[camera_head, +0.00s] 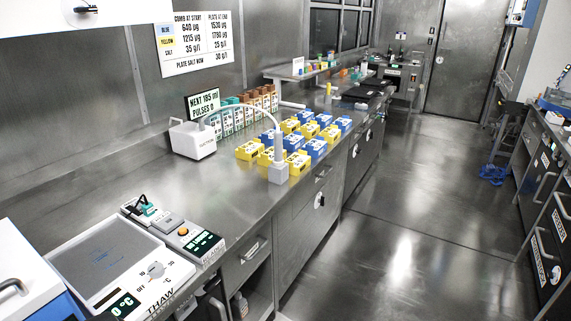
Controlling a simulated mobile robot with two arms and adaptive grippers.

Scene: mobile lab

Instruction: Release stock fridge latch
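I cannot tell for certain which thing is the stock fridge, and no label in view that I can read names it. A white and blue box (30,265) with a dark curved handle (14,285) is cut off at the lower left corner. The steel cabinet front (300,220) under the bench carries a round white fitting (320,201). Dark-fronted units (546,258) with bar handles stand at the right edge. No latch can be made out clearly. Neither of my grippers is in view.
The long steel bench (240,200) holds a THAW plate unit (110,255), a white device (192,138) with a screen, and several blue and yellow boxes (301,141). The floor (420,220) is mostly clear, with blue items (492,174) at the right. A door (446,60) is at the back.

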